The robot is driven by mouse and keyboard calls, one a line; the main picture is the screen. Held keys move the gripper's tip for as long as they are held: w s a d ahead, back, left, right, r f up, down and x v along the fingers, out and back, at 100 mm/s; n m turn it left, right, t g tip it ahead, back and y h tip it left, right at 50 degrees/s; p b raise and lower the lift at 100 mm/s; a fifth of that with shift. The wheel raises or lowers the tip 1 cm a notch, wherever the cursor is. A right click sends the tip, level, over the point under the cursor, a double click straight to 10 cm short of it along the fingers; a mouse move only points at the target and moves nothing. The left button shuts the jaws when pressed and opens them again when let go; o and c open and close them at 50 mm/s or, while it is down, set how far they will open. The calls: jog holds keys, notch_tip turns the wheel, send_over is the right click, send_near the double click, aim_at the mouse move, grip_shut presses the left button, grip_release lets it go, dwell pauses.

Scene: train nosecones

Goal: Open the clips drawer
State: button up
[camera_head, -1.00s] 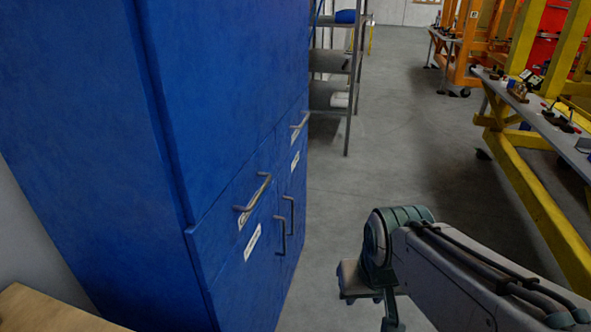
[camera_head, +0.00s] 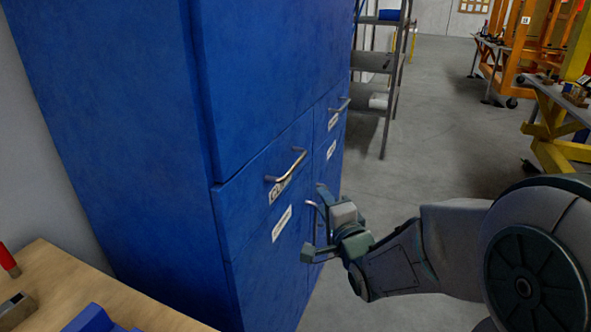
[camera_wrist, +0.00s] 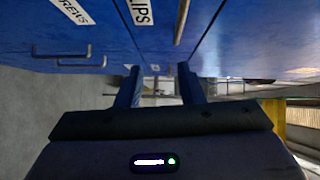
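The clips drawer (camera_head: 250,173) is the near upper drawer of a blue cabinet and looks shut. Its silver bar handle (camera_head: 287,165) sits above a partly readable white label (camera_head: 279,190). In the wrist view a label ending in "IPS" (camera_wrist: 140,12) shows at the top, beside a bar handle (camera_wrist: 181,22). My gripper (camera_head: 315,225) is below and to the right of the drawer handle in the head view, in front of the lower doors. Its two fingers (camera_wrist: 160,87) are apart, with nothing held between them. It partly hides a lower door handle.
A second drawer handle (camera_head: 339,112) is farther along the cabinet. A wooden table (camera_head: 130,310) with tools is at the lower left. A grey shelf rack (camera_head: 385,65) stands behind. Grey floor (camera_head: 430,160) is open to the right, with yellow and orange workbenches beyond.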

aim_at(295, 163)
jog(key=w+a+r+p, duration=0.1)
jog(key=w+a, duration=0.1)
jog(key=w, duration=0.2)
jog(key=w+a+m+t+y+p, duration=0.1)
jog(key=w+a, duration=0.2)
jog(key=w, duration=0.1)
jog(key=w+a+r+y+p, duration=0.1)
jog(key=w+a+p, duration=0.1)
jog(key=w, duration=0.2)
jog(key=shift+w+a+r+m, duration=0.1)
jog(key=shift+a+r+m, duration=0.05)
jog(key=shift+r+m, duration=0.2)
grip_shut()
